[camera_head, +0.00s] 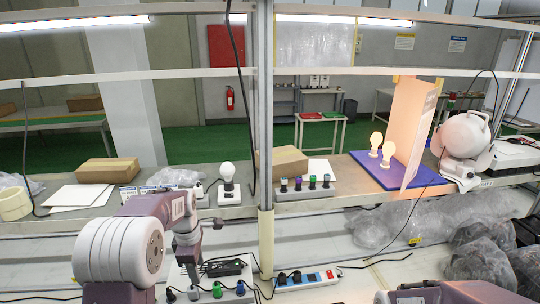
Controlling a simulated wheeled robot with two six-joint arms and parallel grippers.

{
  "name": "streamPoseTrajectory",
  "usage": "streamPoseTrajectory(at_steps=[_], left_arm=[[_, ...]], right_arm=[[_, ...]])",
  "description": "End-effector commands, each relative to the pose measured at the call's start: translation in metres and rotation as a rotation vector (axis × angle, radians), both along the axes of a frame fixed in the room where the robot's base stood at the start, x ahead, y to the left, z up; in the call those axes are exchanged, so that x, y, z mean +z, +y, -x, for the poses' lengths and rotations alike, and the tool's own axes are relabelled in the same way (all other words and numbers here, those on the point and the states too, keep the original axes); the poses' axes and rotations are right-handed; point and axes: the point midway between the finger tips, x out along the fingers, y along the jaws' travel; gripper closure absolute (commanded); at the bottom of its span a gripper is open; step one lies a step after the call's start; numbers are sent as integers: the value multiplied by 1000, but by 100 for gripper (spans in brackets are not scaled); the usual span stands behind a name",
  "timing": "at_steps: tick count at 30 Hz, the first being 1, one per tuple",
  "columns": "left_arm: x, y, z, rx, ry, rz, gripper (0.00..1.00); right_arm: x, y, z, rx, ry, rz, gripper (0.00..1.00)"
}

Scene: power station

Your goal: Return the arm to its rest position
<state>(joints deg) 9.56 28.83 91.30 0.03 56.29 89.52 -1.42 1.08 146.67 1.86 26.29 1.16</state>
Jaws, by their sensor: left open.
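My left arm comes in from the lower left, a thick pale and mauve link bent over the front of the bench. My left gripper (190,266) points down at its end, open, just above the power strip (215,292) with coloured plugs. I see nothing held between its fingers, though they are small and partly dark here. Part of my right arm shows at the bottom right edge; its gripper is out of view.
A lit bulb (228,172) stands on the shelf, and two glowing bulbs (388,154) stand on a blue board (400,178). A metal post (266,130) rises right of my left gripper. A second power strip (307,281) and a black adapter (224,268) lie close by.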

Motion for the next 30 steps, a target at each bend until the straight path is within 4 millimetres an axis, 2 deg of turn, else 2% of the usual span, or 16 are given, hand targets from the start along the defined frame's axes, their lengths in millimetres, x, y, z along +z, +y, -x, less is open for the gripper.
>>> streamPoseTrajectory(at_steps=[1, 4, 6, 9, 12, 13, 15, 19, 30], left_arm=[[-15, -20, 19, -43, 0, 1, 54], [-29, -49, 61, -251, -4, -4, 54], [-46, -64, 94, -473, -8, -12, 54], [-74, -78, 145, -873, -13, -33, 54], [-91, -79, 183, -1233, -10, -53, 54], [-96, -79, 190, -1322, -5, -56, 54], [-103, -78, 194, -1494, -15, -75, 54], [-102, -78, 185, -1670, -42, -118, 54], [-102, -78, 185, -1702, -41, -119, 54]], right_arm=[[-24, 0, 0, 0, 1, 0, 67], [-42, 0, 0, 0, 1, 0, 67], [-52, 0, 0, 0, 1, 0, 67], [-61, 0, 0, 0, 1, 0, 67], [-58, 0, 0, 0, 0, 0, 67], [-57, 0, 0, 0, 0, 0, 67], [-56, 0, 0, 0, 0, 0, 67], [-56, 0, 0, 0, 0, 0, 67], [-56, 0, 0, 0, 0, 0, 67]])
